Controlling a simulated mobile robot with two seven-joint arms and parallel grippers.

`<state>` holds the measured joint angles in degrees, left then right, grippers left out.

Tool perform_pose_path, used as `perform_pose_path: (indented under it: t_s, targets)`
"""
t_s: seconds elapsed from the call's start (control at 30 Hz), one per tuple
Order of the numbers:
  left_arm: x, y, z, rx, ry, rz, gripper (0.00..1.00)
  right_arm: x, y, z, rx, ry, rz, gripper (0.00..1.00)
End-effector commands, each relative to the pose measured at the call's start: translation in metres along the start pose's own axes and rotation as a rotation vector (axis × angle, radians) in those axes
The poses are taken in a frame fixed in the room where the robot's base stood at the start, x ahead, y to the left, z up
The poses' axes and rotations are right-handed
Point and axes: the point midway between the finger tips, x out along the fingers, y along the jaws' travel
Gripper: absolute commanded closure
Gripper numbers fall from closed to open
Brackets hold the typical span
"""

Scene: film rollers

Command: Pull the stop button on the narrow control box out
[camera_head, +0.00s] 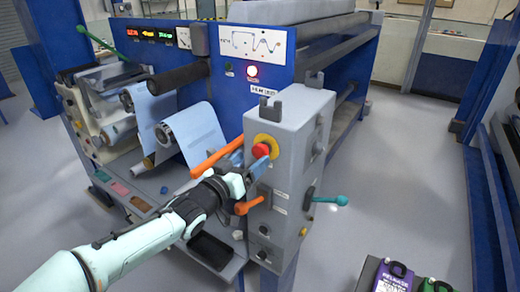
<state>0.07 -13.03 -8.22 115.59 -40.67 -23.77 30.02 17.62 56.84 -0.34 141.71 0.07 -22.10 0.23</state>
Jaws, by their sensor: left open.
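The narrow control box (290,192) is a tall grey box at the right front corner of the blue machine. Its stop button (261,150) is a red knob on a yellow surround, high on the box's front face. My left arm comes in from the lower left. My left gripper (254,160) is open at the button, with its fingers around or just in front of it. I cannot tell whether the fingers touch it. The gripper partly hides the button's lower side. My right gripper is not in view.
Orange levers (216,158) lie close to my left gripper, one (249,206) below it. A teal-handled lever (329,200) sticks out at the box's right. Film rollers (195,128) stand at the left. Purple (392,281) and green items sit at the lower right; the floor (410,170) is clear.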

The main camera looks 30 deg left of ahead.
Motion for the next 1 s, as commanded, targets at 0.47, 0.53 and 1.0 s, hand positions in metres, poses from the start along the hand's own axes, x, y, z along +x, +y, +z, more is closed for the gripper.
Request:
perform_pose_path:
  t_s: [0.47,0.53,1.0]
  targets:
    - [0.052,0.000,-0.001,-0.001,0.000,-0.001,0.25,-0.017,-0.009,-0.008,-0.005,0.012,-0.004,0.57]
    - [0.053,0.000,0.000,-0.001,0.000,-0.001,0.25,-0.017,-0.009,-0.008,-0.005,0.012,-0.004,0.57]
    - [0.051,0.000,0.000,-0.001,0.000,-0.001,1.00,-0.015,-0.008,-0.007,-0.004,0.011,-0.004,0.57]
